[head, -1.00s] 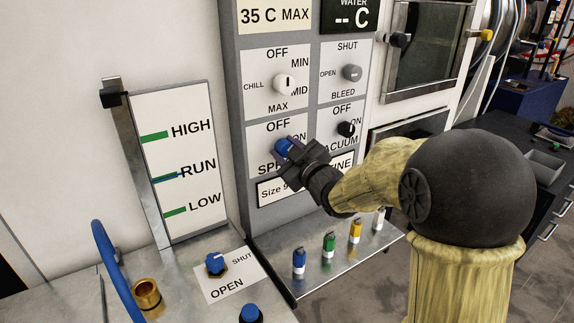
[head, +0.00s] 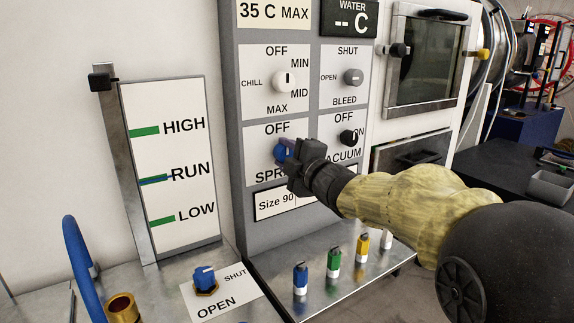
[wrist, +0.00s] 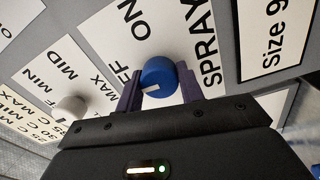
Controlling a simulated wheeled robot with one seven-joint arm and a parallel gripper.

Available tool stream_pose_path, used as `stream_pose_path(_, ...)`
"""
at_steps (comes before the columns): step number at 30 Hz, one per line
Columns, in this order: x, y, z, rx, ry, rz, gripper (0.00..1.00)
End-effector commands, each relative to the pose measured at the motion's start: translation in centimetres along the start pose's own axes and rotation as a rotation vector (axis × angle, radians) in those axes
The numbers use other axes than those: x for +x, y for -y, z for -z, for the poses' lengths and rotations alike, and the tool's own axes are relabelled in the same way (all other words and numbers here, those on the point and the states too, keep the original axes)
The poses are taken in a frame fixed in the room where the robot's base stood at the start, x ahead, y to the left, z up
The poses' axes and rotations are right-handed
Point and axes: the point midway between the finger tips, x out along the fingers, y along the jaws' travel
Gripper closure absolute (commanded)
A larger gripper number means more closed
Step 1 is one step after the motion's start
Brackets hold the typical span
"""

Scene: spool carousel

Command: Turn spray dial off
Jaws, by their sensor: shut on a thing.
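The blue spray dial (head: 280,153) sits on the SPRAY panel, below the chill dial, with OFF at upper left and ON at right, partly hidden. In the wrist view the dial (wrist: 158,72) shows a white mark at its lower left, on the side toward the OFF lettering, which is partly covered. My gripper (head: 286,152) reaches in from the right, and its purple fingers stand on both sides of the dial. In the wrist view my gripper (wrist: 159,88) is shut on the dial.
The white chill dial (head: 284,82), grey bleed dial (head: 353,77) and black vacuum dial (head: 348,138) surround it closely. Below, a metal shelf carries a blue (head: 300,279), a green (head: 333,262) and a yellow bottle-like piece (head: 362,248). A blue valve knob (head: 204,276) is at lower left.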

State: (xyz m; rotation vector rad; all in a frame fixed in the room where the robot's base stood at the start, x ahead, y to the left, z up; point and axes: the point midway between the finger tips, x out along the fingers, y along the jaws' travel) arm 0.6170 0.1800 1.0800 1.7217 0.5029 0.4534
Motion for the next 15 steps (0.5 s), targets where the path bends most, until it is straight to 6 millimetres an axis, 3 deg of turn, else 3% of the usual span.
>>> stream_pose_path(15, -0.03, 0.07, -0.15, -0.06, 0.002, 0.003, 0.85)
